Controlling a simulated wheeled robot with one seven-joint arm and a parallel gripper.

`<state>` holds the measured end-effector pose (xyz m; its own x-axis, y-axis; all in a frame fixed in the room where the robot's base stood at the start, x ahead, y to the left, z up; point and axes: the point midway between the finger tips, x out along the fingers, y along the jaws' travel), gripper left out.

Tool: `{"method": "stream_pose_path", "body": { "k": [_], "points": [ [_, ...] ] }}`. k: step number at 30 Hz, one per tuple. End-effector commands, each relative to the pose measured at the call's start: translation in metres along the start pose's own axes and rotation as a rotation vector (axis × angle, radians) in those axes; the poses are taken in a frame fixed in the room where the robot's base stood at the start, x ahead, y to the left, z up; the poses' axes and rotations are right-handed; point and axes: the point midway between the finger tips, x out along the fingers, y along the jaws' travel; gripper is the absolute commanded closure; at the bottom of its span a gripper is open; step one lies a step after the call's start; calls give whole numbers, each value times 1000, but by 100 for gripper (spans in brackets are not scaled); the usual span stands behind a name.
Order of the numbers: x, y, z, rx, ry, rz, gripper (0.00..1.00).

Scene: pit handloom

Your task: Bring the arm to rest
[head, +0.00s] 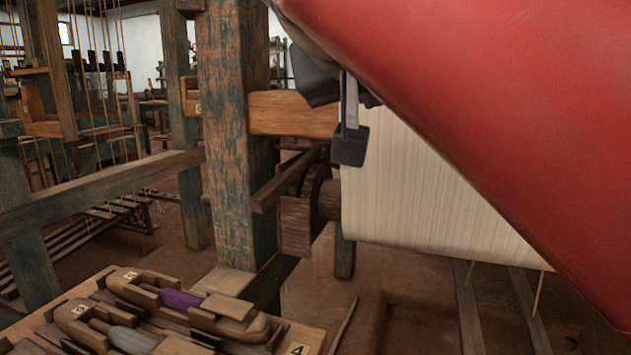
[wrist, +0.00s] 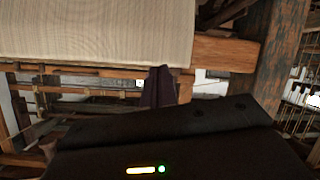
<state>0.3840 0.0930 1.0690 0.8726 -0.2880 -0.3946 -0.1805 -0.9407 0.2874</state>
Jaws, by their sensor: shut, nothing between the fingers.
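My gripper (head: 349,148) hangs in the head view with its dark fingertips pointing down, in front of the edge of the pale cloth (head: 420,200) on the loom. Its fingers are together with nothing between them. In the wrist view, the dark fingers (wrist: 158,86) show below the cloth (wrist: 95,32). Whether the fingertips touch the cloth cannot be told. My red arm covers the upper right of the head view and hides part of the cloth and gripper.
A worn wooden post (head: 235,130) and a crossbeam (head: 293,115) stand left of my gripper. A long rail (head: 105,188) runs at left. Brown floor shows below the cloth.

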Motion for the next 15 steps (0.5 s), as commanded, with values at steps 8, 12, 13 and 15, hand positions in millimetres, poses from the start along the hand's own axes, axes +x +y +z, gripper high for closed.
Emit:
{"method": "stream_pose_path", "body": {
  "k": [8, 12, 13, 15],
  "points": [
    [68, 7, 161, -129, -305, -117, 100],
    [86, 8, 262, -90, -456, -208, 100],
    [88, 8, 282, -75, -482, -227, 100],
    [90, 5, 324, -33, -532, -266, 100]
  ]
}}
